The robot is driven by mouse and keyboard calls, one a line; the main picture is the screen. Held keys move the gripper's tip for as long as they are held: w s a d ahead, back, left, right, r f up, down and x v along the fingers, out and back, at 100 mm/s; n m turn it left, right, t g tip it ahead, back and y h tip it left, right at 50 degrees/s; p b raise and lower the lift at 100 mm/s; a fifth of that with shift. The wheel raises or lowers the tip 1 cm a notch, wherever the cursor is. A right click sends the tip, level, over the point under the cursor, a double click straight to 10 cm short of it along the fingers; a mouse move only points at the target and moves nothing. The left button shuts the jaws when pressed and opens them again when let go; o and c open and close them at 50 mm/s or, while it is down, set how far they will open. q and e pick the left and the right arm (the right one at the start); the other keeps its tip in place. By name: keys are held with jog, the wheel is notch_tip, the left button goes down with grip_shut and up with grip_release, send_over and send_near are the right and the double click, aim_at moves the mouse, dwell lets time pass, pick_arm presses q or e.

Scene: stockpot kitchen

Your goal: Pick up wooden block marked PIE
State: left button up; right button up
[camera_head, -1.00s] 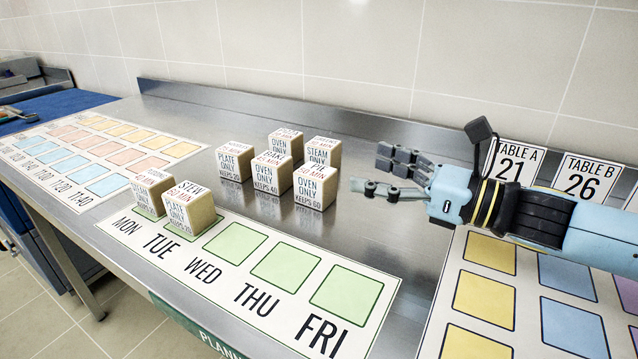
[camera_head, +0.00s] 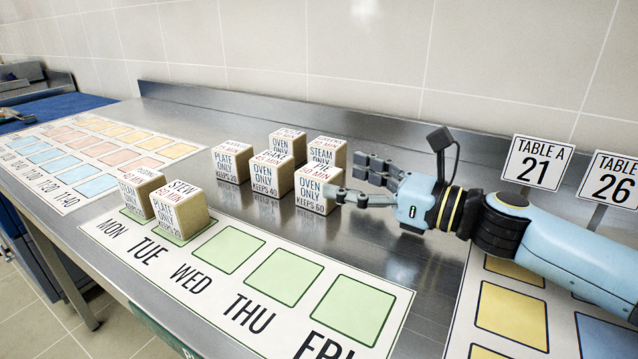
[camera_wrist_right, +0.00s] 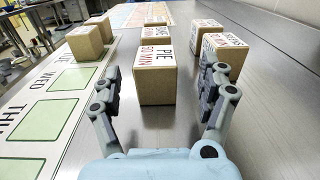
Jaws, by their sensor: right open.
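The wooden block marked PIE (camera_wrist_right: 154,77) stands upright on the steel counter, its top label reading PIE 50 MIN in the right wrist view. In the head view the same block (camera_head: 318,190) is the front right one of a cluster, its front reading OVEN ONLY, KEEPS 60. My right gripper (camera_head: 352,182) is open, its fingers pointing left at this block. In the right wrist view its fingers (camera_wrist_right: 160,100) are spread to either side of the block's near end, with gaps visible. My left gripper is not in view.
Several other blocks stand close behind and left, including one marked STEAM ONLY (camera_head: 325,153) and one with KEEPS 40 (camera_head: 272,174). Two blocks sit on the weekday planner (camera_head: 103,230), one marked STEW (camera_head: 180,211). Table A sign (camera_head: 538,163) stands right.

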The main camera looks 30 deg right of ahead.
aim_at(319, 170)
jog(key=p+x, duration=0.1)
jog(key=x, duration=0.4)
jog(key=shift+a+r+p, duration=0.1)
jog(key=shift+a+p, duration=0.3)
jog(key=shift+w, duration=0.2)
jog(key=c, duration=1.4)
jog(key=shift+o, duration=0.2)
